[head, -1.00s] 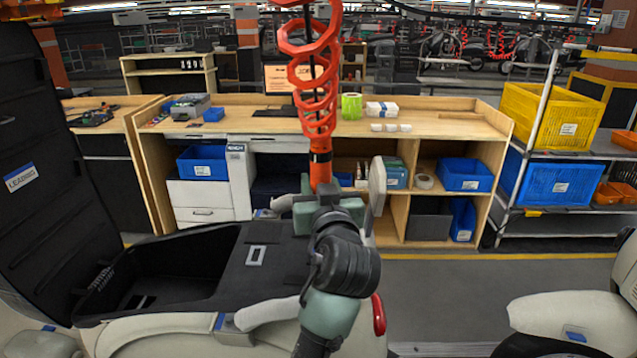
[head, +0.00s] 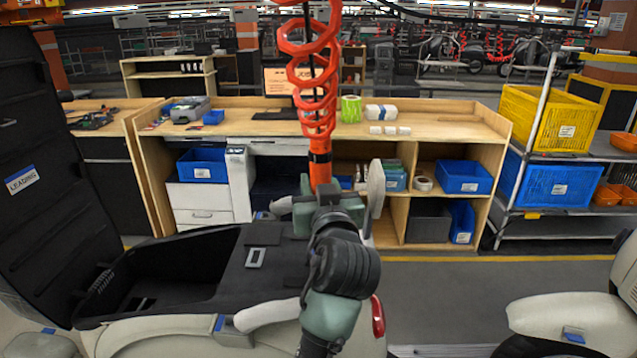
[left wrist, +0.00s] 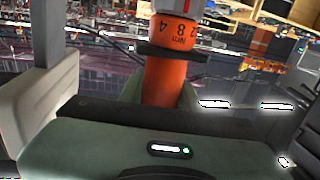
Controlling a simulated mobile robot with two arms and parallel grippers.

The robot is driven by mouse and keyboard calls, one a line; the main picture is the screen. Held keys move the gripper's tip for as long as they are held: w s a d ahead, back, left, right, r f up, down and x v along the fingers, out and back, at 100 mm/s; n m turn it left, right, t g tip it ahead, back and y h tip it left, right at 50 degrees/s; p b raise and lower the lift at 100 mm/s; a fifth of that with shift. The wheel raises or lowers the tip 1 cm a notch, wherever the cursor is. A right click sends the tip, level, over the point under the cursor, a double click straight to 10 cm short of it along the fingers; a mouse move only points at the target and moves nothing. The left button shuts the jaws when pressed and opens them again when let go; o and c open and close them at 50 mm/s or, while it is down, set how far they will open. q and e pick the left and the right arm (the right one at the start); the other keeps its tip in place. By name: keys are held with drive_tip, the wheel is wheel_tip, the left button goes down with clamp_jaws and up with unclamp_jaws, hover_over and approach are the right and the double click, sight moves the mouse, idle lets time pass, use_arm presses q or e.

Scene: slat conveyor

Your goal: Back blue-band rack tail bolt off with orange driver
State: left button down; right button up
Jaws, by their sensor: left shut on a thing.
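An orange driver (head: 321,168) hangs upright under a coiled red-orange air hose (head: 318,85) in the head view. My left gripper (head: 322,196) is shut around its lower body. In the left wrist view the driver's orange body (left wrist: 168,80), with printed numbers, stands between the fingers. Behind and below my arm is a cream scooter with an open black seat compartment (head: 150,270). A pale rack rail (head: 268,315) at its tail carries a blue band (head: 219,323). My arm covers part of the tail, and I cannot make out the bolt. My right gripper is not in view.
A wooden workbench (head: 265,118) with blue bins stands behind the scooter. A shelf cart with a yellow crate (head: 545,115) is at the right. Another scooter (head: 565,315) is at the lower right. Grey floor (head: 450,290) between the scooters is clear.

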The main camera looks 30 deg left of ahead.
use_arm(q)
drive_tip(key=shift+w+a, duration=0.15)
drive_tip(key=shift+r, duration=0.3)
idle(0.6)
drive_tip(key=shift+a+p, duration=0.1)
drive_tip(key=shift+p, duration=0.4)
